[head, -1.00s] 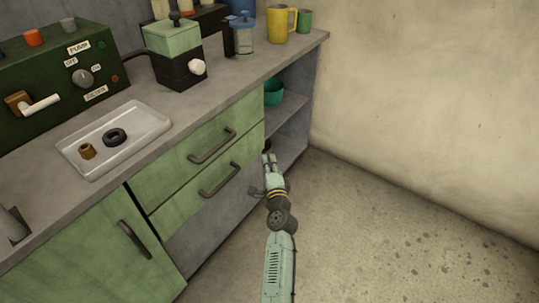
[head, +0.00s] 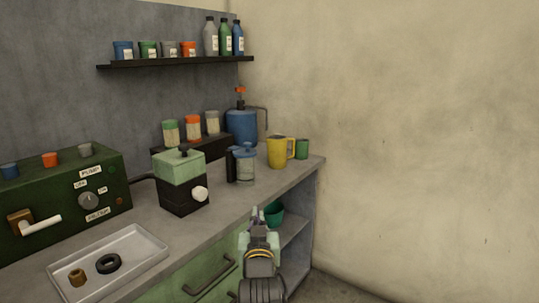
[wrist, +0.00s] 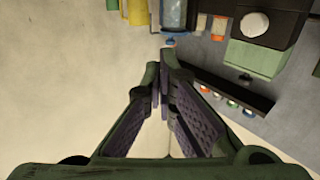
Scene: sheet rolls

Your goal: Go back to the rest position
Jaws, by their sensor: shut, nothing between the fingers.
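My gripper (head: 262,215) is raised in front of the counter's right end, in front of the open shelf side. In the wrist view, its two dark padded fingers (wrist: 162,88) are closed together at the tips, with nothing between them. The fingers are apart from the counter and everything on it. Part of my arm shows below the gripper at the bottom of the head view.
The counter (head: 225,203) holds a green-topped grinder-like machine (head: 181,180), a glass jar (head: 244,165), a yellow mug (head: 280,152) and a white tray (head: 60,292). A green bowl (head: 274,213) sits on the open shelf. Bare wall and floor lie to the right.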

